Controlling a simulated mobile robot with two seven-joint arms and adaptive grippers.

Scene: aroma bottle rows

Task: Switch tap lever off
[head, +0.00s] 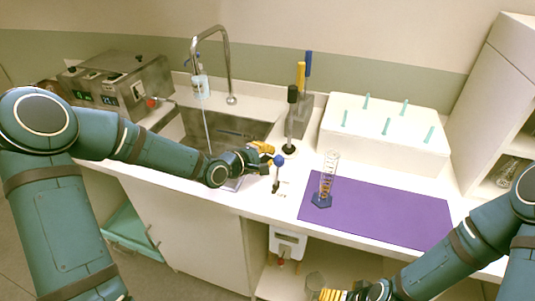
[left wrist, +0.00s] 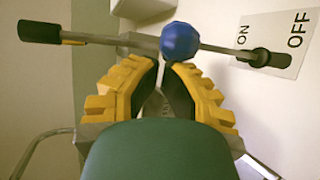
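The tap lever is a thin rod with a blue ball (head: 279,160) at its end, standing on the counter right of the sink. In the left wrist view the blue ball (left wrist: 180,41) is just beyond my fingertips, and its rod runs right to a dark pivot beside a label (left wrist: 275,42) reading ON and OFF. Contact with the ball is unclear. The curved tap (head: 226,60) arches over the sink, with a thin stream-like line below its spout.
My right gripper (head: 336,294) is low at the front, partly cut off. A glass tube on a blue base (head: 321,200) stands on a purple mat (head: 390,215). A black-topped post (head: 290,120), white pegged box (head: 385,143) and metal machine (head: 120,82) stand around the counter.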

